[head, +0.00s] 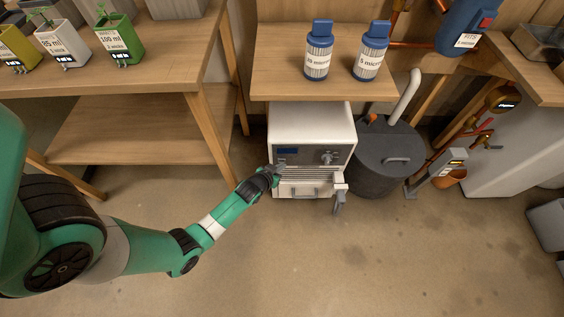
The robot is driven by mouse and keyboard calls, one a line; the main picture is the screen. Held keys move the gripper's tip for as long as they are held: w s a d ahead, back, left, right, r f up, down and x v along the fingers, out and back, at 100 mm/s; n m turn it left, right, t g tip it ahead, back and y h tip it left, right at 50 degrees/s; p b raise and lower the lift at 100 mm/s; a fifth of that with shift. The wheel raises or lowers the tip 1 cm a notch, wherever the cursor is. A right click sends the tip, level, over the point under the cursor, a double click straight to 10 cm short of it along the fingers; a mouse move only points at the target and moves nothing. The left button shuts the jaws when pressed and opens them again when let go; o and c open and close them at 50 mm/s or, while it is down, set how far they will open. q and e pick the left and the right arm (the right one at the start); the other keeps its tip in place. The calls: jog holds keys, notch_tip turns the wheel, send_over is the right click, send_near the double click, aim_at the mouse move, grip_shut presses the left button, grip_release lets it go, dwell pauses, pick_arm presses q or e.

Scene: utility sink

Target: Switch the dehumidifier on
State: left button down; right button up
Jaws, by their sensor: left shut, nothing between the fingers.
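The dehumidifier (311,125) is a white box on casters, standing on the floor partly under a wooden shelf in the head view. Its dark front panel has a small blue display (288,151) at the left and a knob (327,157) at the right, with a louvred grille below. My left gripper (278,168) is shut and empty, with its tips at the lower left of the front panel, below the display. Whether they touch the panel cannot be told, and the gripper hides that part of the front. My right gripper is not in view.
Two blue-capped bottles (319,50) stand on the shelf (285,80) above. A dark lidded bin (387,155) with a grey pipe stands right of the dehumidifier. A wooden bench (160,75) with labelled pots is at the left. The floor in front is clear.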

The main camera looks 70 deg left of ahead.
pick_arm(q)
jog(key=shift+a, duration=0.1)
dwell(0.5)
jog(key=shift+s+d, duration=0.15)
jog(key=shift+d, duration=0.4)
jog(key=shift+d, duration=0.1)
jog(key=d, duration=0.1)
jog(key=s+d, duration=0.1)
jog(key=d, duration=0.1)
jog(key=s+d, duration=0.1)
jog(key=d, duration=0.1)
jog(key=shift+s+d+b, duration=0.1)
jog(key=shift+d+b, duration=0.05)
jog(key=shift+b, duration=0.2)
